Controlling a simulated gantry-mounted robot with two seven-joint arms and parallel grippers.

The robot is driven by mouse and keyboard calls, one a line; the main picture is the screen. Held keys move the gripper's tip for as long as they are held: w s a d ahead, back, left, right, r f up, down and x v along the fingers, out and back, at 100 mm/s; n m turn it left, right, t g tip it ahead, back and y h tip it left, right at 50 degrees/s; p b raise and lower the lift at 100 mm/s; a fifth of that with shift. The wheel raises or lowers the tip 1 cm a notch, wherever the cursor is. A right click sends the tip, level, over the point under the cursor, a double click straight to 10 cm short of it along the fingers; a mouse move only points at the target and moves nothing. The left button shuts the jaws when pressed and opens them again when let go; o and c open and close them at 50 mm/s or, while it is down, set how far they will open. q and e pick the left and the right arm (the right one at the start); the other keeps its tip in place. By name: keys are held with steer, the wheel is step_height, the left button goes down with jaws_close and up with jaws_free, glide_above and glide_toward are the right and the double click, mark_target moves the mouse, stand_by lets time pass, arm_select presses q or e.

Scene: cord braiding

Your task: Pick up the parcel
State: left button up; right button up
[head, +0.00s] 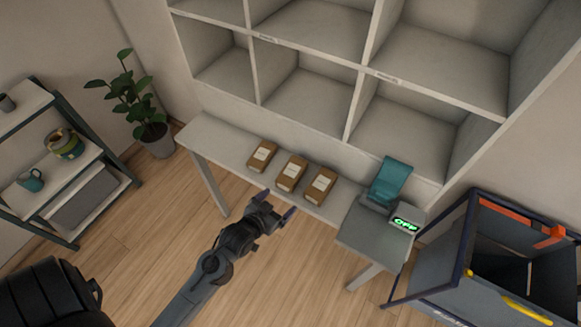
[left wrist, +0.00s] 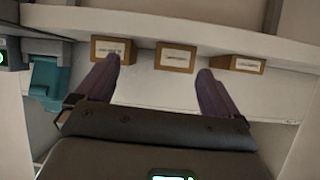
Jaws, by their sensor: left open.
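Three brown parcels with white labels stand in a row on a pale bench (head: 222,143): the left parcel (head: 262,156), the middle parcel (head: 291,173) and the right parcel (head: 320,187). My left gripper (head: 276,204) is open and empty in front of the bench, apart from the parcels. In the left wrist view, the middle parcel (left wrist: 175,57) shows between the two spread fingers (left wrist: 158,68), beyond their tips. Another parcel (left wrist: 112,48) is partly behind the left finger, and the third (left wrist: 238,63) is beyond the right finger. My right gripper is not in view.
Empty shelf compartments (head: 305,98) rise behind the bench. A teal object (head: 390,182) and a device reading OFF (head: 405,225) are at the bench's right end. A dark-framed bin (head: 430,262) stands at right, a plant (head: 128,95) and rack (head: 75,190) at left.

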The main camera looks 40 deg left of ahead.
mark_target(286, 179)
arm_select(q)
steer(key=shift+n+t+y, duration=0.5)
steer(key=shift+n, duration=0.2)
steer(key=w+a, duration=0.1)
steer(key=w, duration=0.1)
steer(key=w+a, duration=0.1)
steer(key=w, duration=0.1)
steer(key=w+a, duration=0.1)
steer(key=w, duration=0.1)
steer(key=shift+w+r+p, duration=0.25)
steer(key=shift+p, duration=0.15)
steer(key=shift+w+a+f, duration=0.25)
steer(key=shift+w+f, duration=0.15)
steer(key=shift+w, duration=0.2)
steer(key=b+x, duration=0.1)
steer(key=x, duration=0.3)
steer(key=shift+f, duration=0.1)
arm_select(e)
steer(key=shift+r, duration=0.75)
arm_select(q)
steer(key=c, duration=1.1)
